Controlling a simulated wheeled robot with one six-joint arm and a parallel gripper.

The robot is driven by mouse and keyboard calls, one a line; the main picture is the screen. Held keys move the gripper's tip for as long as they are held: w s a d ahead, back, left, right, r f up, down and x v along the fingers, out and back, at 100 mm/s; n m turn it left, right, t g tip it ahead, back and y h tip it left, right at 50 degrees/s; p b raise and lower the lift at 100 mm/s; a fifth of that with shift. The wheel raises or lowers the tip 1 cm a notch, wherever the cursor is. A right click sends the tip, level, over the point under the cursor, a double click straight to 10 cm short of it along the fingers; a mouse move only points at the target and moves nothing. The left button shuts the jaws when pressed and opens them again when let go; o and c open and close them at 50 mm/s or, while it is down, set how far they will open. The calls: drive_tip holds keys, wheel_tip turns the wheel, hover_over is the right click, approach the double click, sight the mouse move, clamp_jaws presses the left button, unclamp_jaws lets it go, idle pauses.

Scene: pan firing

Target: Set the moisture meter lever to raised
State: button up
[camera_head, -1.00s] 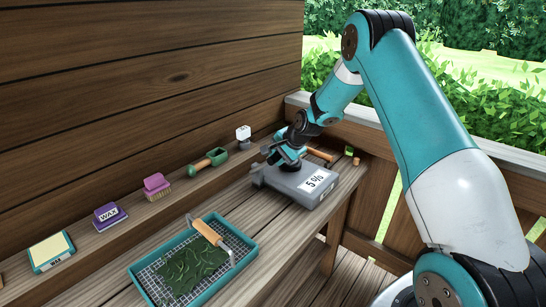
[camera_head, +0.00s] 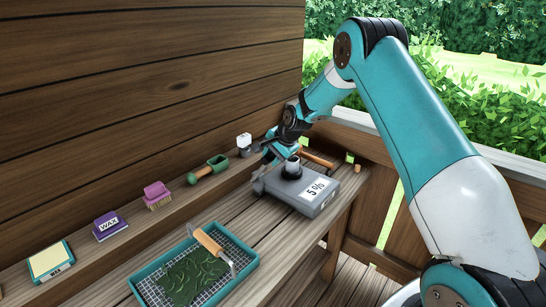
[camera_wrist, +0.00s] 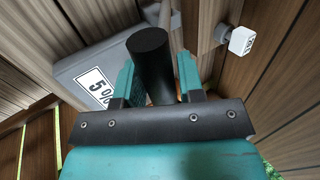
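The moisture meter (camera_head: 318,203) is a grey box with a "5 %" label, lying on the bench. It also shows in the wrist view (camera_wrist: 75,70). My gripper (camera_head: 272,157) is at the meter's back left side, pointing down and partly hidden by the wrist. In the wrist view my gripper (camera_wrist: 158,75) has its fingers apart, one on each side of a black cylinder (camera_wrist: 150,60), which looks like the lever's grip. A gap shows near the finger bases, and firm contact cannot be seen. The lever's pivot and exact tilt are hidden.
A teal tray (camera_head: 137,283) with mesh, leaves and a wood-handled tool (camera_head: 210,242) stands in front. A wood-handled tool (camera_head: 318,159) lies behind the meter.

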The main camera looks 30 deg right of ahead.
drive_tip(key=shift+o, duration=1.4)
drive_tip(key=b+v, duration=0.4)
drive_tip(key=v, duration=1.3)
drive_tip(key=shift+b, duration=0.3)
drive_tip(key=shift+s+r, duration=0.15)
drive_tip(key=s+a+r+n+g+y, duration=0.25)
drive_tip(key=s+a+n, duration=0.75)
drive_tip(key=s+a, duration=0.65)
drive_tip(key=s+a+f+n+g, duration=0.1)
drive_tip(key=s+a+n, duration=0.3)
drive_tip(key=s, duration=0.5)
drive_tip(key=s+a+f+n+g, duration=0.2)
drive_tip(key=s+n, duration=0.4)
drive_tip(key=s, duration=0.3)
drive_tip(key=shift+s+a+f+n, duration=0.2)
drive_tip(key=shift+a+n, duration=0.2)
drive_tip(key=shift+a, duration=0.45)
drive_tip(key=shift+h, duration=0.25)
